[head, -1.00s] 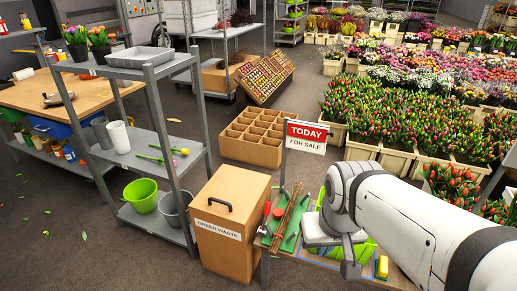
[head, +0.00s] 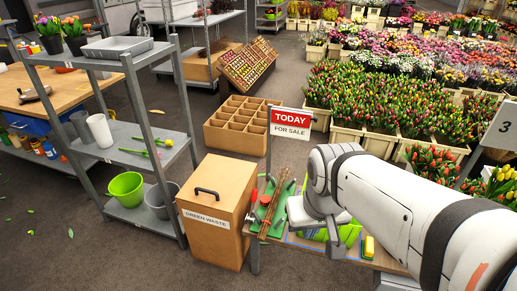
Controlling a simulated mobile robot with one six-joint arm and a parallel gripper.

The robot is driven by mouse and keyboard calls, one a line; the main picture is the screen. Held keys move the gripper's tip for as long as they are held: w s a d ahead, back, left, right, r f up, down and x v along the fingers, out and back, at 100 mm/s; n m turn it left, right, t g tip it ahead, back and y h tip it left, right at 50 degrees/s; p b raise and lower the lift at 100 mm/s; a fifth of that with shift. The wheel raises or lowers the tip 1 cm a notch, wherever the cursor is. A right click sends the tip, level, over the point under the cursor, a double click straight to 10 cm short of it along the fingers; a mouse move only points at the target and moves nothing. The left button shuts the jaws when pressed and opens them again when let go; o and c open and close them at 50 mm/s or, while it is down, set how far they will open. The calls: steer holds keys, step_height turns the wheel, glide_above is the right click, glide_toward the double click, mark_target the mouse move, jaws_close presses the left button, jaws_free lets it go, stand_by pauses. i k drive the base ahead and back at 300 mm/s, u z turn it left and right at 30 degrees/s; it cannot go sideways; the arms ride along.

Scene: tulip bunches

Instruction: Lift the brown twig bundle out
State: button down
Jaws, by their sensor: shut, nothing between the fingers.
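The brown twig bundle (head: 278,205) lies lengthwise on a green surface at the left end of the work table, beside a red item. My gripper (head: 335,240) is at the end of my white arm, just right of the twig bundle and apart from it. It is shut and empty, and its fingers are small and partly hidden by my wrist. A bright green container (head: 348,231) shows partly behind my gripper.
The brown green-waste bin (head: 218,209) stands directly left of the table. A red-and-white sale sign (head: 291,123) rises behind the twigs. A yellow item (head: 369,246) lies right of my gripper. A grey shelf (head: 133,142) stands farther left.

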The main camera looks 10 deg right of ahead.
mark_target(266, 224)
steer(key=i, duration=1.15)
steer(key=u, duration=0.35)
